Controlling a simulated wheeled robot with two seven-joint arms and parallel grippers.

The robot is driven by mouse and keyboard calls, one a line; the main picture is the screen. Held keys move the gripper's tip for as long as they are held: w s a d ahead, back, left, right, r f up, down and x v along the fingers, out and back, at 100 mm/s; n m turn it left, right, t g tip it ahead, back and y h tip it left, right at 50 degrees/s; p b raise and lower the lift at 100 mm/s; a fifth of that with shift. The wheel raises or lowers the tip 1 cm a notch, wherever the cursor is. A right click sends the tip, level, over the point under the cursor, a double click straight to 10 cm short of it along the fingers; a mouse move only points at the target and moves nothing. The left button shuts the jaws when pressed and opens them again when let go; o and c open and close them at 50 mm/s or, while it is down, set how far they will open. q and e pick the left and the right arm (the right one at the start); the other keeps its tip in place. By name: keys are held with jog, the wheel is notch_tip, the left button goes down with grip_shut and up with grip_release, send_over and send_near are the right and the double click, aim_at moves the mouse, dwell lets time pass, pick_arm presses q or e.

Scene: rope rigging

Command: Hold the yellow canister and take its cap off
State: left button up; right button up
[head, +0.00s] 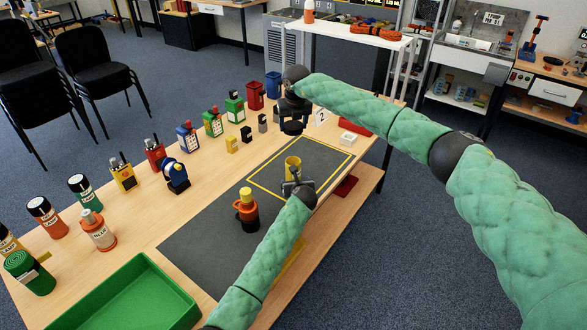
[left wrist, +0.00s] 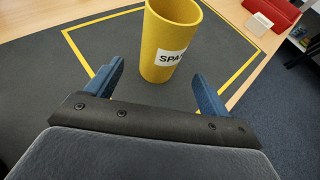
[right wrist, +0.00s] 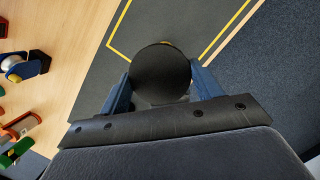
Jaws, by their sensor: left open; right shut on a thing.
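The yellow canister (head: 292,163) stands upright on the dark mat, near the corner of the yellow outlined area. Its top is open and its label partly reads "SPA" in the left wrist view (left wrist: 168,45). My left gripper (head: 297,183) is open, with its fingertips on either side of the canister's near side and a gap at both sides. My right gripper (head: 293,118) is shut on a round black cap (right wrist: 160,73), held in the air beyond the canister and apart from it. The cap also shows as a dark shape in the head view (head: 292,128).
An orange and black bottle with a yellow top (head: 247,211) stands on the mat (head: 205,245) left of my left gripper. Several canisters, radios and small cans line the table's far-left side. A green tray (head: 130,295) lies at the near left. The outlined area (head: 318,160) has free room.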

pick_arm(q)
jog(key=shift+p+v, duration=1.15)
pick_arm(e)
jog(key=shift+r, duration=1.3)
pick_arm(q)
jog(key=shift+s, duration=0.1)
pick_arm(e)
jog(key=shift+r, duration=0.1)
